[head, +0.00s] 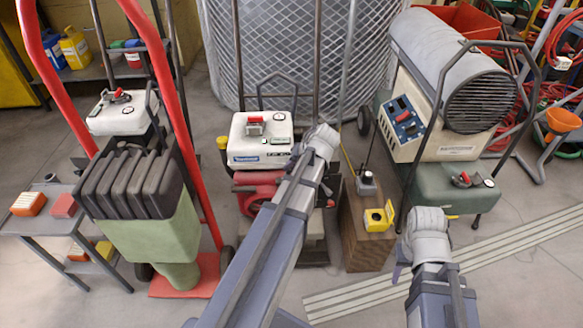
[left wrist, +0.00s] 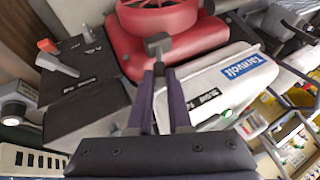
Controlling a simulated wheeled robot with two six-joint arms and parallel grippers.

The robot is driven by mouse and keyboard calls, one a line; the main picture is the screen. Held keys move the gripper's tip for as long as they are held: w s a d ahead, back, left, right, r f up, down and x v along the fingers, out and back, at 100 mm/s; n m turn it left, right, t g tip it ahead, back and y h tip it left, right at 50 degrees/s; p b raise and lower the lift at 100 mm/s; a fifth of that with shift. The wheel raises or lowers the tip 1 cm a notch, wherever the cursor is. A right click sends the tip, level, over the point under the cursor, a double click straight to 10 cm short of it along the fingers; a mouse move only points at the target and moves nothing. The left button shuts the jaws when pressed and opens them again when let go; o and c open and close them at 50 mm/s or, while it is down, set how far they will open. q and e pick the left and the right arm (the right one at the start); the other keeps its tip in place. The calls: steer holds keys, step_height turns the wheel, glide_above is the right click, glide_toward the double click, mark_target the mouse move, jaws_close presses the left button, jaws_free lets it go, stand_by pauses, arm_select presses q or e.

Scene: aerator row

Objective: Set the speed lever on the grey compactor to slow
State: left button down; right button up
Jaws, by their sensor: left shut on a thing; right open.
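The compactor in the middle of the head view has a red engine (head: 262,186) and a white tank (head: 262,138); its lower part is largely hidden by my left arm. The red engine also shows in the left wrist view (left wrist: 150,28), beside the tank (left wrist: 222,82). My left gripper (left wrist: 160,68) has its purple fingers shut on a lever with a dark grey knob (left wrist: 158,43), in front of the engine. Any speed marks by the lever are too small to read. My right gripper (head: 398,268) is open at the lower right, mostly hidden by its own wrist.
A black box (left wrist: 85,75) with an orange-red lever (left wrist: 47,46) is left of the held knob. A green machine with black bellows (head: 140,190) and red handles stands left. A heater (head: 455,75) stands right. A brown cabinet (head: 362,232) with a yellow box is between the arms.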

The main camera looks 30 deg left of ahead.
arm_select(q)
steer(key=shift+s+a+r+t+h+p, duration=0.4)
steer(key=shift+s+a+h+p, duration=0.2)
steer(key=shift+h+p, duration=0.3)
steer(key=shift+s+a+n+t+h+p, duration=0.4)
steer(key=shift+a+t+h, duration=0.2)
steer(key=shift+a+h, duration=0.3)
steer(key=shift+s+a+f+n+t+h+b, duration=0.2)
steer(key=shift+s+a+n+t+h+b, duration=0.15)
steer(key=shift+a+t+h, duration=0.45)
steer(key=shift+s+a+f+t+h+b, duration=0.25)
steer(key=shift+s+a+t+h+b, duration=0.2)
steer(key=shift+h+b, duration=0.6)
steer(key=shift+a+h, duration=0.1)
steer(key=shift+h, duration=0.15)
